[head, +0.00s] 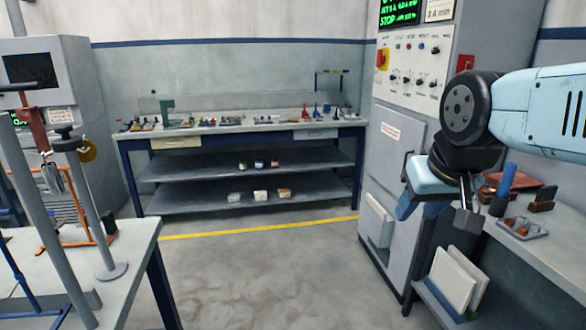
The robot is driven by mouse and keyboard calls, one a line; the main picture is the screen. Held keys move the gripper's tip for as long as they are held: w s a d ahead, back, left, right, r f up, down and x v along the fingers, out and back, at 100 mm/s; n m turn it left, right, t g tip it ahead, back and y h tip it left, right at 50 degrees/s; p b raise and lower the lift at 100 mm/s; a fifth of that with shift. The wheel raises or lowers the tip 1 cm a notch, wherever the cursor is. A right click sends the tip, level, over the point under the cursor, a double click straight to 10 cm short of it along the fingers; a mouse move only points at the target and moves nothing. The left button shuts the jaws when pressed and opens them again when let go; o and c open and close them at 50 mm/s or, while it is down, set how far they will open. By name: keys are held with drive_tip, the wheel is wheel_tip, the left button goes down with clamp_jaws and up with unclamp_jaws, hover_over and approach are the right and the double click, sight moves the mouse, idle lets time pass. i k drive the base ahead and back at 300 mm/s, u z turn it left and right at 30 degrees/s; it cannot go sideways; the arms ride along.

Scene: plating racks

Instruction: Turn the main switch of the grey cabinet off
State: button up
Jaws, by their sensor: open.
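The grey cabinet (397,152) stands right of centre, with a pale control panel of small knobs, buttons and lamps on its upper front. A red switch on a yellow plate (382,58), which looks like the main switch, sits at the panel's upper left edge. Its handle position is too small to tell. My gripper (436,214) hangs from my light-blue arm in front of the cabinet's right part, pointing down, lower in the picture than the switch and to its right. It is open, with nothing visible between its fingers.
A green-lit display (400,12) tops the cabinet. A side bench (545,255) with a tray and tools is at right, white panels (460,278) below. A long workbench (240,128) stands at the back wall. A table with posts (130,240) is at left. The middle floor is clear.

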sight(380, 59)
drive_tip(key=u, duration=0.15)
drive_tip(key=i, duration=2.2)
drive_tip(key=z, duration=0.3)
drive_tip(key=i, duration=1.05)
drive_tip(key=z, duration=0.25)
